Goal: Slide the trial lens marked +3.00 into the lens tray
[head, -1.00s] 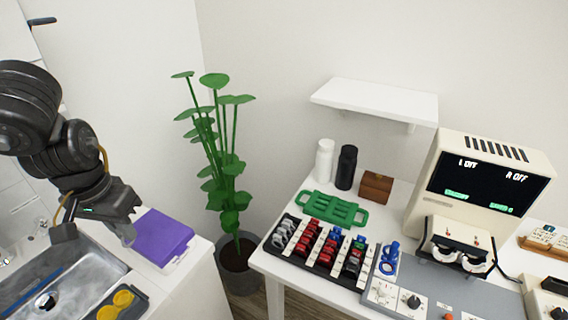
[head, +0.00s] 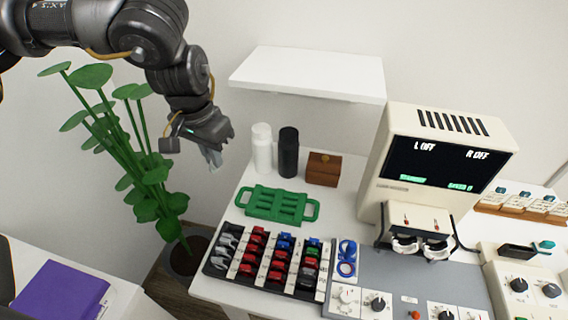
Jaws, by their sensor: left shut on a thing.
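My left gripper (head: 212,154) hangs in the air left of the white shelf, in front of the wall and beside the plant. It is shut on a small pale thing at its tips; I cannot read any marking on it. A rack (head: 232,269) on the white table holds rows of red, blue, green, black and grey lens pieces; their marks are too small to read. A green tray with two handles (head: 254,208) lies behind the rack. I cannot tell which of the two is the lens tray. My right gripper is not in view.
A white bottle (head: 262,150), a black bottle (head: 288,153) and a brown box (head: 323,169) stand behind the green tray. A beige machine with a screen (head: 437,164) stands to the right. The wall shelf (head: 308,73) juts out above. A plant (head: 147,172) stands left.

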